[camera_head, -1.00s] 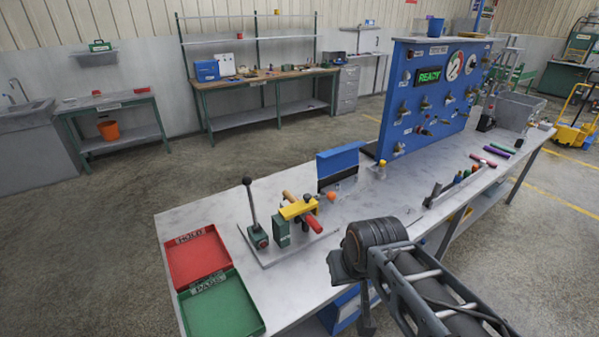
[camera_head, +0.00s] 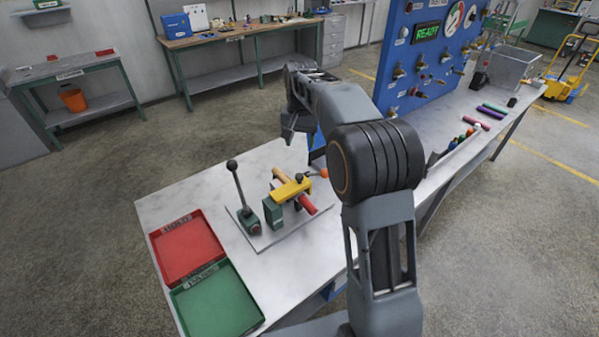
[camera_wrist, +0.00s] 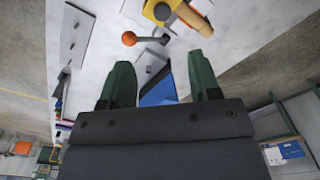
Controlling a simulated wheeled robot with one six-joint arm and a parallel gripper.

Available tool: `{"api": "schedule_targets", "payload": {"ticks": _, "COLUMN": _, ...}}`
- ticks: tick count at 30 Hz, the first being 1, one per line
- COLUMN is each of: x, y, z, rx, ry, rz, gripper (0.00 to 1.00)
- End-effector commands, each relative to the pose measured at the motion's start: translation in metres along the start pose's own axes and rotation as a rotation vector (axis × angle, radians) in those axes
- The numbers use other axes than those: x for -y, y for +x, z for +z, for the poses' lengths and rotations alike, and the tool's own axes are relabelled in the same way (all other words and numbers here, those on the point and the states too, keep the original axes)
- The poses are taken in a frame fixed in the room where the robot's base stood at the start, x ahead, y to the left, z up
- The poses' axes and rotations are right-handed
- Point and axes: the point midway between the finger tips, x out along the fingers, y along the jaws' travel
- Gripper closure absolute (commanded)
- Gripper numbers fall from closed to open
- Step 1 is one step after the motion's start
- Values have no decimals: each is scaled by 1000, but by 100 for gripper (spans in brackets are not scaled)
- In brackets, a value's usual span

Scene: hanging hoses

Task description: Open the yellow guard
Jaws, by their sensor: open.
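The yellow guard (camera_head: 290,190) is a flat yellow bar over the green clamp block on a grey base plate, with a wooden piece and a red handle beside it. An orange knob (camera_head: 324,173) on a short dark lever stands at its right. My gripper (camera_head: 288,135) is above and behind the guard, pointing down and apart from it. In the wrist view, my gripper's two green fingers (camera_wrist: 160,68) are spread with nothing between them. The orange knob (camera_wrist: 129,38) and part of the yellow guard (camera_wrist: 163,10) lie beyond the fingertips.
A tall black-knobbed lever (camera_head: 240,190) stands left of the guard. A red tray (camera_head: 187,247) and a green tray (camera_head: 222,305) lie at the bench's left. A blue panel (camera_head: 425,60) rises at the right. My arm hides part of the bench's middle.

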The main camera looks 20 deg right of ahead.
Motion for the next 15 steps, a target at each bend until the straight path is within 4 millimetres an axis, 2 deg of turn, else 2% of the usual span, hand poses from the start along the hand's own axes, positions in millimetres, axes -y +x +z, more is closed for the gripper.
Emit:
{"api": "schedule_targets", "payload": {"ticks": 3, "x": 3, "y": 9, "z": -7, "rx": 13, "ry": 12, "rz": 5, "gripper": 43}}
{"api": "schedule_targets", "payload": {"ticks": 8, "x": 4, "y": 30, "z": -8, "rx": 18, "ry": 15, "rz": 7, "gripper": 43}}
{"api": "schedule_targets", "payload": {"ticks": 15, "x": 4, "y": 77, "z": -7, "rx": 17, "ry": 14, "rz": 7, "gripper": 43}}
